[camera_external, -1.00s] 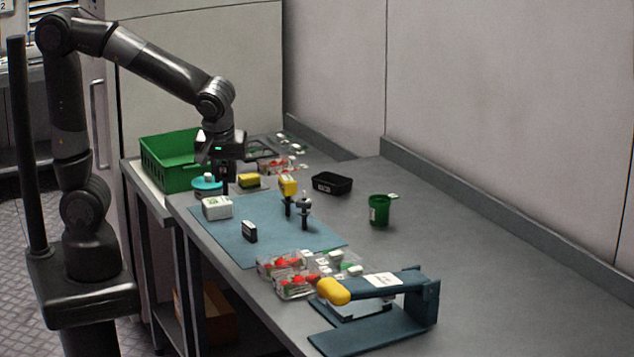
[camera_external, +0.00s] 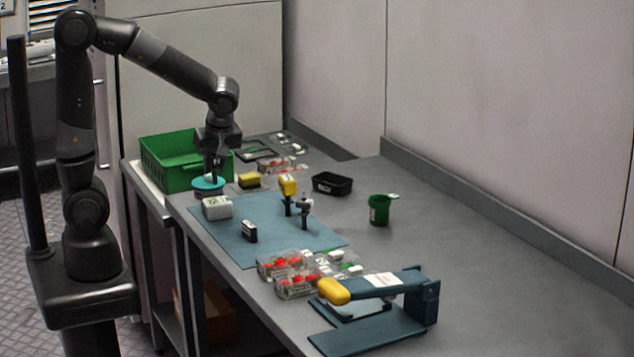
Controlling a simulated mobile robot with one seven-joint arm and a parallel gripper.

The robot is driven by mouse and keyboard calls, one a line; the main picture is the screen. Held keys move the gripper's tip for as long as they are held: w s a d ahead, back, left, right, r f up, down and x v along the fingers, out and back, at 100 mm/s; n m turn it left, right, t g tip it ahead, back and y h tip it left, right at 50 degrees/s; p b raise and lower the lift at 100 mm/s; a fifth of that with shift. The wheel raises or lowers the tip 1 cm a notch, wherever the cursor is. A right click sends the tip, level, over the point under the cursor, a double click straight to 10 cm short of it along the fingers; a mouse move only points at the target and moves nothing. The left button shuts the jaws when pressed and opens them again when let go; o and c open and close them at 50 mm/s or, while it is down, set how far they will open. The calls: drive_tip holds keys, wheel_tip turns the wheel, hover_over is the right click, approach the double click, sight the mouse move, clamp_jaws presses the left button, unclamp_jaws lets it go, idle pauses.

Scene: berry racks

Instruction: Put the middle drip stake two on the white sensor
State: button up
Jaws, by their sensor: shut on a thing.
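My gripper (camera_external: 212,177) points down just over the round teal item (camera_external: 205,190) at the far left of the bench. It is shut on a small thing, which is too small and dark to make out. Two upright pieces with dark stems stand on the blue mat (camera_external: 266,215), one yellow-topped (camera_external: 288,187) and one grey-topped (camera_external: 305,205); I cannot tell whether they are drip stakes. A white box (camera_external: 217,208), perhaps the white sensor, sits near the mat's left corner. A small black block (camera_external: 249,232) stands near the mat's front edge.
A green crate (camera_external: 165,165) stands behind the teal item. A yellow block (camera_external: 249,181), a black tray (camera_external: 332,184) and a green cup (camera_external: 379,210) are further along. Clear berry boxes (camera_external: 285,266) and a blue press-like device (camera_external: 385,295) are in front. The bench's right side is clear.

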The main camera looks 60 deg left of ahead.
sight(216, 177)
drive_tip(key=shift+w+a+f, duration=0.15)
drive_tip(key=shift+a+f, duration=0.1)
drive_tip(key=shift+a, duration=0.1)
drive_tip(key=shift+a+f, duration=0.1)
drive_tip(key=shift+f, duration=1.95)
drive_tip(key=shift+f, duration=0.15)
drive_tip(key=o, duration=1)
drive_tip(key=shift+c, duration=0.2)
